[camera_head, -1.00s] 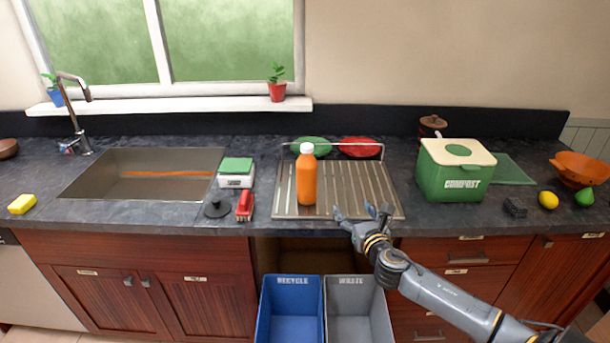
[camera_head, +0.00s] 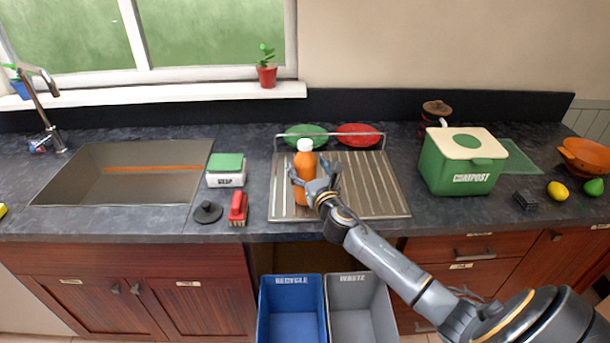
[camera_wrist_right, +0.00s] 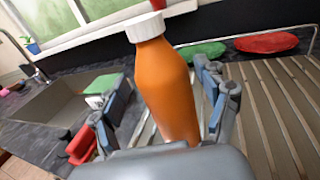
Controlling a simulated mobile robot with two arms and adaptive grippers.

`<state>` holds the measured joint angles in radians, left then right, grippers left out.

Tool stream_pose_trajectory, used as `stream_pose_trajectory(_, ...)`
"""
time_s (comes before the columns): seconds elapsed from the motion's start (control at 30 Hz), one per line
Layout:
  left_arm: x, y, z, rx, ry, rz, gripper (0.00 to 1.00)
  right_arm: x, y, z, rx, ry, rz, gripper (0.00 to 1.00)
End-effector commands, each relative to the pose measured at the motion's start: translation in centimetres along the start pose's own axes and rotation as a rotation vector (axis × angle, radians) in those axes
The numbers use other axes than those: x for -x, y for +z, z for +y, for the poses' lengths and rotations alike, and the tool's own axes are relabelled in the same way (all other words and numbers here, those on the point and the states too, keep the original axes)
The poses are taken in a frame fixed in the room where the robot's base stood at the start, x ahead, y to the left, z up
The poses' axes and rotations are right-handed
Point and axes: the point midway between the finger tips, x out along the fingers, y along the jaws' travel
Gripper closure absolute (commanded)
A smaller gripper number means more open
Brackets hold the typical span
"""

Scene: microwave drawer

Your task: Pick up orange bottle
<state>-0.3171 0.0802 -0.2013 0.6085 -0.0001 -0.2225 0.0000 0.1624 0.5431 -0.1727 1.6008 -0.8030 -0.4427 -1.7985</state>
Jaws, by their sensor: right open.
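The orange bottle (camera_head: 304,165) with a white cap stands upright on the metal drying rack at the counter's middle. My right gripper (camera_head: 314,173) is open, with its fingers on either side of the bottle's lower body. In the right wrist view, the bottle (camera_wrist_right: 165,90) stands between the two spread fingers (camera_wrist_right: 163,118), and its base is hidden behind the gripper's palm. I cannot tell whether either finger touches it. My left gripper is not in view.
The ribbed drying rack (camera_head: 385,205) holds a green plate (camera_head: 305,131) and a red plate (camera_head: 358,134) at its back. A red brush (camera_head: 238,208) and black lid (camera_head: 207,212) lie left of it. A green compost bin (camera_head: 463,176) stands to the right.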

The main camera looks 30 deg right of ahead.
Motion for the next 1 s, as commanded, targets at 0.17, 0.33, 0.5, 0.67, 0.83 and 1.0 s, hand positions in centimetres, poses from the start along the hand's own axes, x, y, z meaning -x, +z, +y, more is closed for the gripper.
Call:
stream_pose_trajectory(0.17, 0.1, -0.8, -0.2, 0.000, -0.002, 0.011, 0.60, -1.3, 0.0, 0.0, 0.000, 0.001, 0.000, 0.25)
stream_pose_trajectory(0.33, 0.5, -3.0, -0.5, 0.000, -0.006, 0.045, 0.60, -2.9, -0.1, 0.0, -0.003, -0.001, 0.001, 0.25)
stream_pose_trajectory(0.5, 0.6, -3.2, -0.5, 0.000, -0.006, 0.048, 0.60, -5.2, -0.3, 0.0, -0.004, -0.001, -0.001, 0.25)
stream_pose_trajectory(0.67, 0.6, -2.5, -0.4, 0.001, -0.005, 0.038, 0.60, -6.3, -0.3, 0.0, -0.001, 0.002, 0.000, 0.25)
stream_pose_trajectory(0.83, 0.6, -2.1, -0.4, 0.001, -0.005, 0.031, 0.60, -6.4, -0.4, 0.0, 0.000, 0.002, 0.001, 0.25)
stream_pose_trajectory(1.0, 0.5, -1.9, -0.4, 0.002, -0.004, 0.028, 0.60, -6.4, -0.4, 0.0, 0.000, 0.001, 0.000, 0.45)
